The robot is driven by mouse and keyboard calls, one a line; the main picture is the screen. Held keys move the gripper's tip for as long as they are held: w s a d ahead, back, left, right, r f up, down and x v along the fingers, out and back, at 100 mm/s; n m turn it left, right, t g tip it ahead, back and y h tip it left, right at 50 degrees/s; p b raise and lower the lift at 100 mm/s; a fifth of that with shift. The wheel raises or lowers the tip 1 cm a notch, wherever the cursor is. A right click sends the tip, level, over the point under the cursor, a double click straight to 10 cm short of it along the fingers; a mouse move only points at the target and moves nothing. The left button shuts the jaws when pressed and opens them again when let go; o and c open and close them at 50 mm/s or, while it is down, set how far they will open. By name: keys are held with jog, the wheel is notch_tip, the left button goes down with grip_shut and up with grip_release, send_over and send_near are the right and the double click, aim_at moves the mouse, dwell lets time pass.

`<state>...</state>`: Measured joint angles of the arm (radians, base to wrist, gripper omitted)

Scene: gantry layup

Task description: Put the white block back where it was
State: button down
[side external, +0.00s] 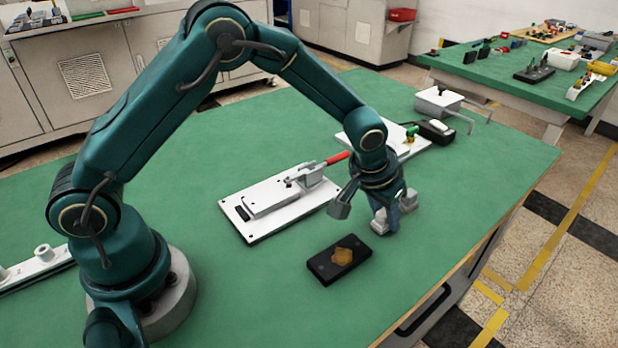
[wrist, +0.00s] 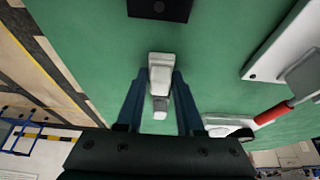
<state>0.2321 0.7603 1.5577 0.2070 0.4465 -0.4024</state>
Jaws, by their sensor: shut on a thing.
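The white block (wrist: 160,68) is between the two blue fingers of my gripper (wrist: 161,80) in the wrist view, and the gripper is shut on it. In the side external view my gripper (side external: 384,212) points down, low over the green table. The pale block (side external: 379,225) shows at its fingertips, partly hidden by the fingers. I cannot tell whether the block touches the table. A black plate with an orange-brown patch (side external: 340,257) lies in front and left of the gripper, apart from it. The plate's dark edge also shows at the top of the wrist view (wrist: 160,9).
A white fixture plate with a red-handled clamp (side external: 275,203) lies left of the gripper. Behind it are another white board (side external: 412,148), a dark box with a white top (side external: 436,130) and a grey box (side external: 438,101). Green table right of the gripper is clear.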

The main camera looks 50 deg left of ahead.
jog(key=c, duration=0.5)
grip_release()
jog(key=shift+f, duration=0.1)
jog(key=shift+c, duration=0.2)
jog(key=v, duration=1.1)
jog(key=s+a+r, duration=0.2)
jog(key=s+a, duration=0.1)
jog(key=s, duration=0.6)
jog(key=s+a+r+t, duration=0.1)
jog(key=s+a+r, duration=0.2)
jog(key=s, duration=0.7)
jog(key=shift+a, duration=0.65)
jog(key=shift+r, duration=0.15)
